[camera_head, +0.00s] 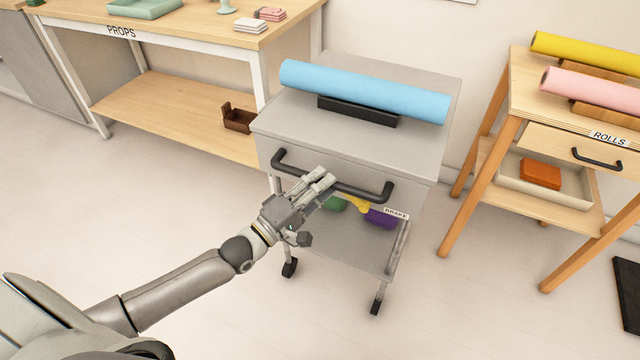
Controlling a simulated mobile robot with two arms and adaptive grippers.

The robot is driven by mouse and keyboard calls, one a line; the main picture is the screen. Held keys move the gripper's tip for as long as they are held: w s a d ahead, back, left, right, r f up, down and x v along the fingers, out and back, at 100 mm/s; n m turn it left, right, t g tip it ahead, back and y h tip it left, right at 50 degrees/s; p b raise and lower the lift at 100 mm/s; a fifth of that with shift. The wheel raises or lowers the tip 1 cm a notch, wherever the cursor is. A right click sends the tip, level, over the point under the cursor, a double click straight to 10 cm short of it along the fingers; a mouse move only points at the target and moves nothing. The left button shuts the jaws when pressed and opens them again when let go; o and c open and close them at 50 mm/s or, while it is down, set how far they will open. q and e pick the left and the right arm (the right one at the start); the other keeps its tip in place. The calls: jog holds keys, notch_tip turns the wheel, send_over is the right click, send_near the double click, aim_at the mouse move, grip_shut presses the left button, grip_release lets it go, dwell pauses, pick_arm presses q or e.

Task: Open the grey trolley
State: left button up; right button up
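The grey trolley (420,78) stands in the middle of the view on small wheels. Its drawer front (345,164) looks flush with the body, so the drawer appears shut. A black bar handle (368,191) runs across the drawer front. My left gripper (322,182) is at the middle of this handle, its light fingers overlapping the bar. The fingers hide that stretch of the bar, so I cannot tell whether they are closed on it. My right gripper is not in view.
A blue roll (365,90) rests in a black holder on the trolley. Coloured items, one purple (381,218), lie on its lower shelf beside a BRAKE label (396,214). The props table (190,40) stands left, the rolls stand (520,100) right. The floor in front is clear.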

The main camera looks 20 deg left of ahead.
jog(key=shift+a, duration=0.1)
pick_arm(q)
jog(key=v, duration=1.2)
dwell(0.4)
